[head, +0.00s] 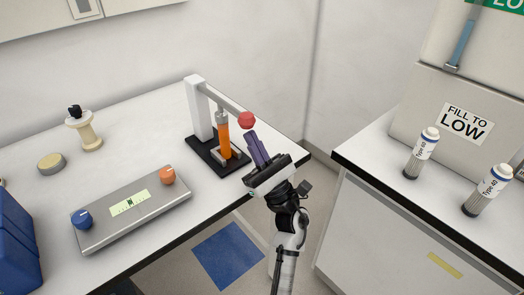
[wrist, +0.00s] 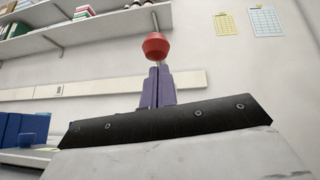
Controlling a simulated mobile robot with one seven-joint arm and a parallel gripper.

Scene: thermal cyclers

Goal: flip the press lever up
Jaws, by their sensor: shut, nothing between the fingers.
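The press stands on the left bench, with a white column, a black base and an orange plunger (head: 223,135). Its lever (head: 222,97) slopes from the column top down to the right and ends in a red knob (head: 247,120). My gripper (head: 253,137) has purple fingers that are shut and empty, with the tips just below the knob. In the wrist view the red knob (wrist: 155,46) sits right above the fingertips (wrist: 159,70). I cannot tell whether they touch.
A grey device (head: 130,215) with blue and orange knobs lies left of the press. A cream-coloured stand (head: 88,132) and a round disc (head: 51,162) are behind it. The right counter holds two labelled bottles (head: 421,153). A floor gap separates bench and counter.

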